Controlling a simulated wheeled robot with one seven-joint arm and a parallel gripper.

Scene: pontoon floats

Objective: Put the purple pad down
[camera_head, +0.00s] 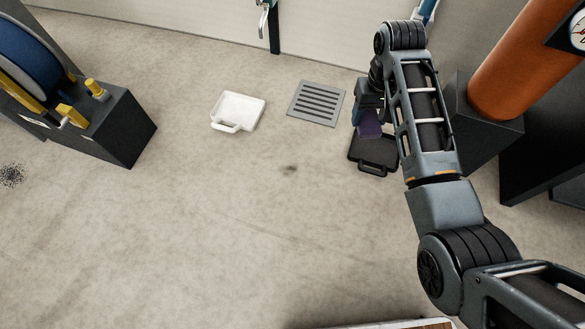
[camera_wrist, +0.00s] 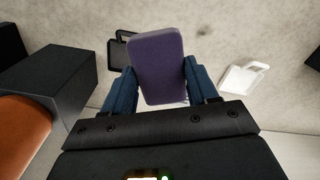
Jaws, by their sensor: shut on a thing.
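The purple pad (camera_wrist: 156,66) is a flat block with rounded corners, held between the two blue fingers of my gripper (camera_wrist: 158,88) in the wrist view. In the head view the purple pad (camera_head: 369,124) shows below my gripper (camera_head: 366,110), partly hidden by my arm. It overlaps the far part of a black case with a handle (camera_head: 373,157) on the floor. I cannot tell the exact height of the pad above the floor.
A white case with a handle (camera_head: 238,111) lies on the floor, left of a grey floor grate (camera_head: 316,103). An orange cylinder on a dark block (camera_head: 484,130) stands right of my arm. A dark box with a blue reel (camera_head: 115,125) is at left. The middle floor is clear.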

